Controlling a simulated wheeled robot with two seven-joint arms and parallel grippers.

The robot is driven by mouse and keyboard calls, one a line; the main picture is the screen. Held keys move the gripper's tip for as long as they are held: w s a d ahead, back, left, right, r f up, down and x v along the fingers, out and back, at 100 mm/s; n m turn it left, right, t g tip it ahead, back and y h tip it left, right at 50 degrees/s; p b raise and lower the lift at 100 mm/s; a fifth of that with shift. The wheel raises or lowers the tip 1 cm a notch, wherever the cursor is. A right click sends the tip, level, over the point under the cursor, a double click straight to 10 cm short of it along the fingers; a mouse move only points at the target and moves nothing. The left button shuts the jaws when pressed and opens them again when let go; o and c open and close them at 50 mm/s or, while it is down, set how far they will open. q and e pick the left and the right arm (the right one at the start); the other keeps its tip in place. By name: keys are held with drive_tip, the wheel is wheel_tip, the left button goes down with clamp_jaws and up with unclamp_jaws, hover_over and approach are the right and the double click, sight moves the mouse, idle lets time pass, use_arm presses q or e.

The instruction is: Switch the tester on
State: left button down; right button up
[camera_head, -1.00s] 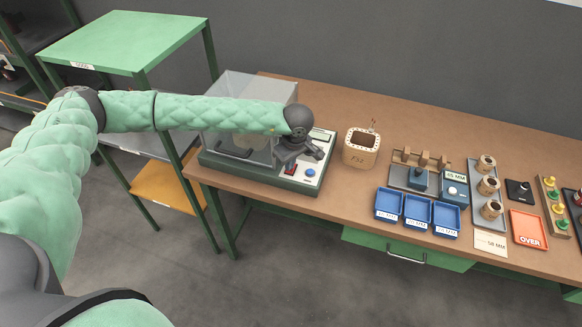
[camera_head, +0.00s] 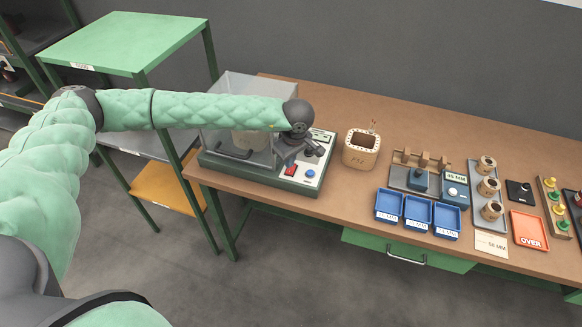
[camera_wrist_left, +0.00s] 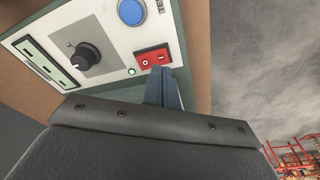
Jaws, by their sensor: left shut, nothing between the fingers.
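The tester (camera_head: 245,178) is a green box at the left end of the bench, with a white panel. Its red rocker switch (camera_head: 290,170) sits near the panel's front edge, beside a round blue button (camera_head: 310,173); the wrist view shows the switch (camera_wrist_left: 152,57) and button (camera_wrist_left: 131,12) closer. A small pale green lamp (camera_wrist_left: 131,72) is next to the switch. My left gripper (camera_wrist_left: 160,72) is shut and empty, its fingertips right at the switch's edge; whether they touch it I cannot tell. My right gripper is not in view.
A clear cover (camera_head: 225,90) stands over a tan coil on the tester's left part. A black knob (camera_wrist_left: 88,54) is on the panel. A wooden box (camera_head: 361,150), blue trays (camera_head: 417,212) and coils on a grey tray lie to the right.

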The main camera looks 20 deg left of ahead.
sight(290, 172)
use_arm(q)
wheel_tip(290, 172, up, 5)
drive_tip(key=shift+f, duration=0.1)
idle(0.6)
idle(0.3)
